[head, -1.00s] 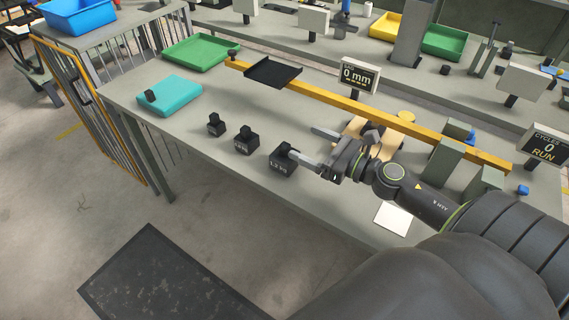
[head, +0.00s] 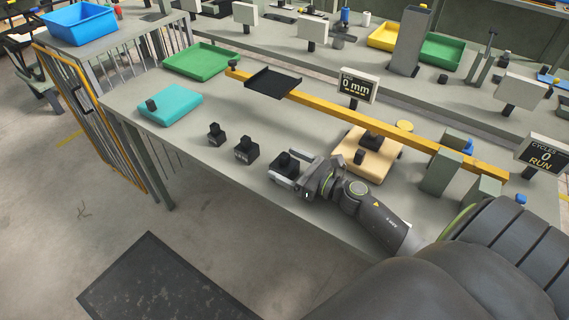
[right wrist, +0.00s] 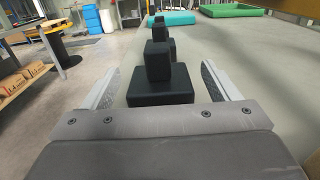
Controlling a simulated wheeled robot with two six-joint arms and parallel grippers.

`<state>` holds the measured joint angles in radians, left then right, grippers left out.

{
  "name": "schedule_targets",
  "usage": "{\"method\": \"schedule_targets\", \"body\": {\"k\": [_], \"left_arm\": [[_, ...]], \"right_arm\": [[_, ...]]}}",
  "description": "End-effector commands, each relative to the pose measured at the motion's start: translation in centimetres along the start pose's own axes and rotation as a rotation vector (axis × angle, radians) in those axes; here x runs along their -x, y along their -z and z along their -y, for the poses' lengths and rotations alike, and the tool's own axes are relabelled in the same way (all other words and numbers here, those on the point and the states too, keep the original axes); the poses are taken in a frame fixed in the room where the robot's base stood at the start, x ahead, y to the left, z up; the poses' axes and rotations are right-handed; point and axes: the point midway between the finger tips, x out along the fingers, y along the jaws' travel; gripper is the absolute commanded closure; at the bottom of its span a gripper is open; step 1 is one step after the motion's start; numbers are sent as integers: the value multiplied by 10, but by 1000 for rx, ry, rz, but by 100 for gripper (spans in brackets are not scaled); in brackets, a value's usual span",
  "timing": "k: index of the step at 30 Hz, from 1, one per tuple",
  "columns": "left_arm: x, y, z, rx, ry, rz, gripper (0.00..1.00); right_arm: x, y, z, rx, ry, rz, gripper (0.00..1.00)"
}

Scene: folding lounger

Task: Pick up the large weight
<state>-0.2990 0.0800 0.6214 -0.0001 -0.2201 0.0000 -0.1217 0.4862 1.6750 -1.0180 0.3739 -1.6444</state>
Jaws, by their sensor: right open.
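The large weight (head: 285,163) is a black block with a knob on top, standing upright near the bench's front edge. It is the rightmost of three black weights in a row. My right gripper (head: 281,168) is open, low over the bench, with its fingers on either side of this weight. In the right wrist view the large weight (right wrist: 162,86) stands between the spread fingers, with a visible gap on each side. The gripper hides part of the weight in the head view. My left gripper is not in view.
The medium weight (head: 246,150) and small weight (head: 216,133) stand to the left. A teal pad (head: 175,106) bears a small black piece. A yellow beam (head: 325,99) with a black tray (head: 273,83) runs behind. A wooden block (head: 372,163) lies behind my right arm.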

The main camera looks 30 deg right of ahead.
Motion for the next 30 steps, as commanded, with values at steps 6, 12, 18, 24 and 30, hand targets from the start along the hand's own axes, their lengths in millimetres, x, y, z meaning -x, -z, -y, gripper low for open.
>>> {"method": "schedule_targets", "body": {"k": [6, 12, 18, 24, 30], "left_arm": [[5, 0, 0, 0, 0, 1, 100], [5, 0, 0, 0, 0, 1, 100], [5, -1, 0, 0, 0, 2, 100], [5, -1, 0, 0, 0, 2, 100], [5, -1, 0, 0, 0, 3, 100]], "right_arm": [[-14, 0, -1, -1, -1, -1, 18], [-13, 1, 0, -1, -1, -1, 22], [-13, 1, 0, 0, -1, -1, 48], [-13, 1, 0, 0, -1, -1, 74], [-13, 1, 0, 0, -1, -1, 100]]}}
